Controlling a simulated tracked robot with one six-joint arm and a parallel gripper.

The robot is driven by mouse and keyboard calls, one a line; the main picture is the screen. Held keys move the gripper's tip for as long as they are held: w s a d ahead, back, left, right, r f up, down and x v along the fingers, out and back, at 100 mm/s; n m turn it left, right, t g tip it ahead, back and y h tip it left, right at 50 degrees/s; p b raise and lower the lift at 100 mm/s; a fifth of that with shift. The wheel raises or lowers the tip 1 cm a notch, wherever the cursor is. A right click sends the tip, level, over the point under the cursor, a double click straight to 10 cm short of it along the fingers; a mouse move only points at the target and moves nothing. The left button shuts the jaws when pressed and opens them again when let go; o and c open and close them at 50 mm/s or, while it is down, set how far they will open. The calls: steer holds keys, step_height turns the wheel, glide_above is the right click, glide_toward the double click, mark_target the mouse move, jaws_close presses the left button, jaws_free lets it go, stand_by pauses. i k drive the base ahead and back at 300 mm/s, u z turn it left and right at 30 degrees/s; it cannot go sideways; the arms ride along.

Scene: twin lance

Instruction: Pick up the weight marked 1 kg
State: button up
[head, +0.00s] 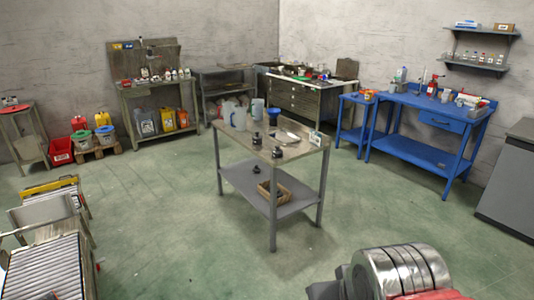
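Small dark weights stand on the top of the grey table (240,143) in the middle of the room. One dark weight (257,139) is near the table's centre, and another (277,153) is closer to the front edge. Their markings are too small to read, so I cannot tell which is the 1 kg one. A wooden box (268,193) with dark items sits on the table's lower shelf. My gripper is not in view; only what looks like part of my own arm shows at the bottom right.
Jugs (236,115), a blue funnel-like item (273,116), a pale dish (288,137) and a small display (315,138) share the tabletop. A blue workbench (425,103) stands at right, a roller conveyor (45,270) at left. Green floor (150,215) around the table is largely clear.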

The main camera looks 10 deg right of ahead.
mark_target(276, 152)
steer(key=u, duration=0.25)
steer(key=i, duration=0.75)
steer(key=u, duration=0.55)
steer(key=i, duration=2.1)
steer(key=z, duration=0.6)
steer(key=i, duration=1)
steer(key=z, duration=0.5)
